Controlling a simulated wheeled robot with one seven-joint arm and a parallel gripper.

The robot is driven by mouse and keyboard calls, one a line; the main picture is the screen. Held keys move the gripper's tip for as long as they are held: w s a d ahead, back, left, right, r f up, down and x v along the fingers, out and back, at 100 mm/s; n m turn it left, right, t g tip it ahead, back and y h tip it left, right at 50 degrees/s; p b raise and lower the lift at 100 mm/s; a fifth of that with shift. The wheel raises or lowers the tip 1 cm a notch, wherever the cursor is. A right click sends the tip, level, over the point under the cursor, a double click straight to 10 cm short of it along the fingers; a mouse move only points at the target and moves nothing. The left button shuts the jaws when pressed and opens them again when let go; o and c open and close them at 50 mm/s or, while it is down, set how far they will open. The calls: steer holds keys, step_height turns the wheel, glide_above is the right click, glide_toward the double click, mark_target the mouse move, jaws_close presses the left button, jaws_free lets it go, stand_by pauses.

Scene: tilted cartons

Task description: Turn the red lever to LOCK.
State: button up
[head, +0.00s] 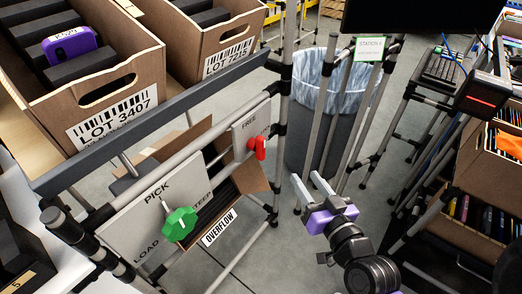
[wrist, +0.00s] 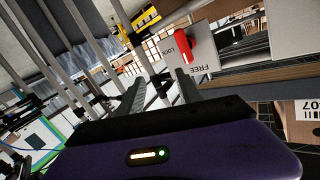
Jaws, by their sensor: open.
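The red lever (head: 259,148) sits on a small pale plate (head: 241,133) fixed to the cart's front rail. FREE is printed on the plate near the lever. In the wrist view the red lever (wrist: 184,46) appears beyond the fingers, with LOCK and FREE both legible on the plate (wrist: 208,62); which label it points to is hard to tell. My gripper (head: 308,178) is open and empty, to the right of and below the lever in the head view, apart from it. Its two fingers (wrist: 162,90) show in the wrist view.
A green knob (head: 180,224) sits on a larger PICK plate (head: 150,205) at left. Cartons (head: 110,90) rest on the tilted shelf above. An OVERFLOW carton (head: 252,170) lies behind the rail. A lined bin (head: 318,110) and metal posts stand behind my gripper.

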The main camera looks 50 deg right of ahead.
mark_target(264, 145)
steer(key=w+d+n+t+y+b, duration=0.25)
steer(key=w+d, duration=0.35)
steer(key=d, duration=0.4)
steer(key=w+a+n+t+y, duration=0.2)
steer(key=w+a+n+y, duration=0.1)
steer(key=a+n+y, duration=0.4)
steer(key=shift+m+g, duration=0.25)
steer(key=w, duration=0.7)
steer(key=shift+w+r+p, duration=0.35)
steer(key=shift+w+p, duration=0.05)
steer(key=shift+c, duration=0.4)
jaws_close()
